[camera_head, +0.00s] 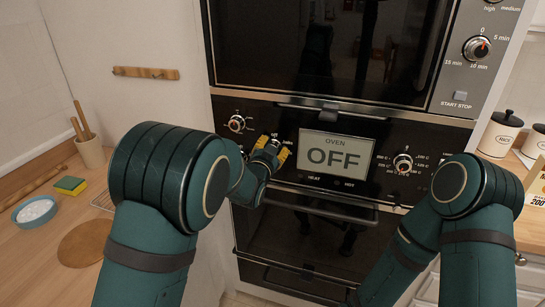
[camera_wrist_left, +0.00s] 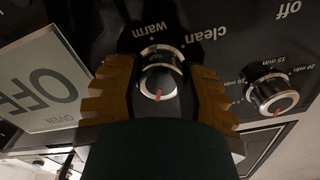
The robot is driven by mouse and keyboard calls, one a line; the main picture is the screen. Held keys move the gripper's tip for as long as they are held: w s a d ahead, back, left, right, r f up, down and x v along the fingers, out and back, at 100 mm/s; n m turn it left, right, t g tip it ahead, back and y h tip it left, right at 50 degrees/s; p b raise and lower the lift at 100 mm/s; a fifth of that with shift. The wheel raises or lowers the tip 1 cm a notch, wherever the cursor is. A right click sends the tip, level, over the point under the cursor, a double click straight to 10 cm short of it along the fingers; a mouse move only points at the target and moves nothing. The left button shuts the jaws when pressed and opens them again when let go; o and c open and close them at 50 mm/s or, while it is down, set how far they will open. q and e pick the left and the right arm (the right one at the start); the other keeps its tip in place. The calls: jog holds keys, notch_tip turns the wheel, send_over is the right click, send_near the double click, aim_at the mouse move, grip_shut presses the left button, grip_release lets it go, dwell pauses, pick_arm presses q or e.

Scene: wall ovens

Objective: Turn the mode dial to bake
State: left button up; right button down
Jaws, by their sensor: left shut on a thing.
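The mode dial (camera_wrist_left: 160,76) is a round silver-rimmed knob with a red mark, on the black oven panel. My left gripper (camera_wrist_left: 158,92) has its yellow-brown fingers on both sides of it in the left wrist view, shut on it. In the head view the left gripper (camera_head: 271,153) is at the panel, left of the display, and mostly covers the dial. The oven display (camera_head: 336,152) reads OFF; it shows upside down in the wrist view (camera_wrist_left: 40,93). The words "warm" and "clean" are printed near the dial. My right arm is at the right; its gripper is not visible.
A timer dial (camera_head: 237,123) is left of my left gripper, and a temperature dial (camera_head: 403,163) is right of the display. The oven door handle (camera_head: 325,210) runs below the panel. A microwave (camera_head: 330,50) is above. A counter with a sponge (camera_head: 70,185) is at left.

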pick_arm(q)
jog(key=m+b, duration=0.3)
jog(key=shift+d+m, duration=0.1)
jog(key=shift+m, duration=0.2)
jog(key=shift+r+m, duration=0.1)
jog(key=shift+m, duration=0.6)
jog(key=shift+m+b, duration=0.45)
jog(key=shift+m, duration=0.35)
jog(key=shift+r, duration=0.1)
jog(key=o, duration=1.3)
jog(key=shift+w+d, duration=0.1)
jog(key=shift+c, duration=0.2)
jog(key=shift+f, duration=0.2)
